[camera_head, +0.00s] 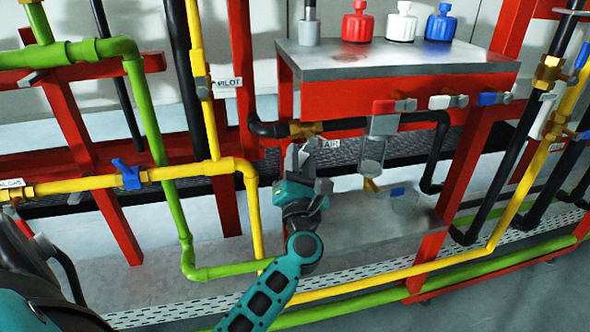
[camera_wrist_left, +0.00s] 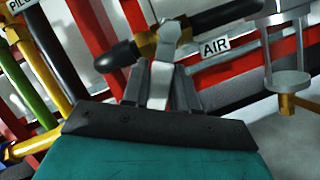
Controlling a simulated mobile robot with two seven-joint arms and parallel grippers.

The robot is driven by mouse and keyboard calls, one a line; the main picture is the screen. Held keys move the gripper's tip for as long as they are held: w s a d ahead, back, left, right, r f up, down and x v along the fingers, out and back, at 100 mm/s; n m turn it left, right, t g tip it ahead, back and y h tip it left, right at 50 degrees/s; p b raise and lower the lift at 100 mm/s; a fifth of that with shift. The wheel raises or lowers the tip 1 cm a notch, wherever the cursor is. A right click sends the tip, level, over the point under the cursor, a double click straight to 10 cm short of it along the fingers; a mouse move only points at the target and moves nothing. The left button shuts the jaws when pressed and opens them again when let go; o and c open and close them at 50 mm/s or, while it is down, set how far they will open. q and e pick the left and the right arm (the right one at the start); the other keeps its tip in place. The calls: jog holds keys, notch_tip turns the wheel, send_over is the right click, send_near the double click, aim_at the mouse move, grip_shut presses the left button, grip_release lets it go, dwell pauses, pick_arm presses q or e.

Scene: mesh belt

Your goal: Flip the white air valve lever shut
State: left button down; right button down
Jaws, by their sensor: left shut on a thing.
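The white air valve lever (camera_wrist_left: 160,82) shows in the left wrist view as a pale grey-white bar. It runs from the brass valve (camera_wrist_left: 147,44) toward my wrist, crosswise to the black pipe (camera_wrist_left: 115,56) in that picture. My left gripper (camera_wrist_left: 160,92) has a finger on each side of the lever and is shut on it. In the head view, my left gripper (camera_head: 300,158) is just below the brass valve (camera_head: 306,129), left of the AIR label (camera_head: 330,144). The gripper hides most of the lever there. My right gripper is not in view.
A glass-bowled unit (camera_head: 372,150) hangs right of the valve, below a red lever (camera_head: 384,107). A grey shelf (camera_head: 395,60) with red, white and blue knobs is above. A yellow pipe (camera_head: 252,205) stands close left of my arm.

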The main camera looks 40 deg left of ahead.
pick_arm(q)
jog(key=n+g+y, duration=0.1)
jog(key=n, duration=0.2)
jog(key=w+d+n+y, duration=0.1)
jog(key=n, duration=0.2)
jog(key=w+n+g+y, duration=0.1)
jog(key=n, duration=0.2)
jog(key=shift+d+f+g+y, duration=0.25)
jog(key=shift+d+g+y, duration=0.05)
jog(key=shift+y, duration=0.1)
jog(key=c, duration=1)
grip_release()
jog(key=shift+o, duration=0.2)
jog(key=shift+f, duration=0.1)
